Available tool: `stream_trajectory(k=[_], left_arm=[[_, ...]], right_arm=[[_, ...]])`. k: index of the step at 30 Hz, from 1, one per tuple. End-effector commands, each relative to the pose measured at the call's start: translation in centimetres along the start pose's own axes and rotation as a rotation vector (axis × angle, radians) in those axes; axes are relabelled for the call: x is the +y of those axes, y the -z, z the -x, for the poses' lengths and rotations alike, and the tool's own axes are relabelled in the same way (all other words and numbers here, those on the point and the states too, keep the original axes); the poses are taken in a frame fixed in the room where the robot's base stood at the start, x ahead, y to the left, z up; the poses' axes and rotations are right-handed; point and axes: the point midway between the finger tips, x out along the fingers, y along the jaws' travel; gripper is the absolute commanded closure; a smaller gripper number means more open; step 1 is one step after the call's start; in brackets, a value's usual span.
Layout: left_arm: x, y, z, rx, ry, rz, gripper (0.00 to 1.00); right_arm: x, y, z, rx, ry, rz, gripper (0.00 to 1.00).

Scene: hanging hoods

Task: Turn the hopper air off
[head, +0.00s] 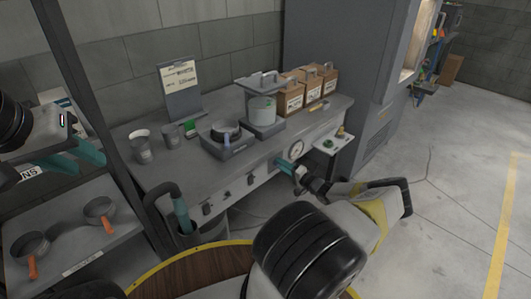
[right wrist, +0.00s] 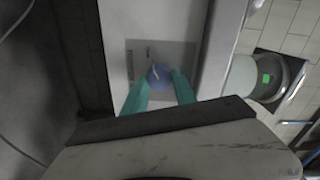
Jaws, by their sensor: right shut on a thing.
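My right gripper (head: 286,167) is at the front panel of the grey bench, just left of a round white gauge (head: 296,150). A pale pointer mark crosses the knob, slanting up to the left. The knob sits on a light plate with small markings too blurred to read. My left gripper (head: 48,165) is at the far left, its teal fingers apart and empty, away from the bench.
The bench top (head: 185,170) holds cups, a clipboard sign (head: 181,90), a scale (head: 226,143), a clear container (head: 262,110) and boxes (head: 291,97). Pans (head: 32,244) lie on a lower-left table. Open floor (head: 460,160) is at right.

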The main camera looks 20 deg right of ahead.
Motion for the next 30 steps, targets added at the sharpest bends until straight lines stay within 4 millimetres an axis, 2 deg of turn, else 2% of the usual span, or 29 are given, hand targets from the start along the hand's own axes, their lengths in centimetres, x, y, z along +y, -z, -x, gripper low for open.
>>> stream_trajectory(k=[9,10,12,13,23,26,30], left_arm=[[0.0,0.0,0.0,0.000,0.000,0.000,0.64],[0.0,0.0,0.0,0.000,0.000,0.000,0.64],[0.0,0.0,0.0,0.000,0.000,0.000,0.64],[0.0,0.0,0.0,0.000,0.000,0.000,0.64],[0.0,0.0,0.0,0.000,0.000,0.000,0.64],[0.0,0.0,0.0,0.000,0.000,0.000,0.64],[0.0,0.0,0.0,0.000,0.000,0.000,0.64]], right_arm=[[0.1,-0.1,0.1,-0.002,-0.002,0.001,1.00],[0.1,-0.1,0.1,-0.002,-0.002,0.001,0.61],[0.1,-0.1,0.1,-0.002,-0.002,0.001,0.47],[0.1,-0.1,0.0,-0.001,-0.002,0.001,0.45],[0.0,0.0,0.3,0.000,-0.001,0.001,0.45],[0.1,0.1,1.3,0.000,-0.002,0.001,0.45],[0.1,0.1,3.8,0.002,-0.004,0.001,0.45]])
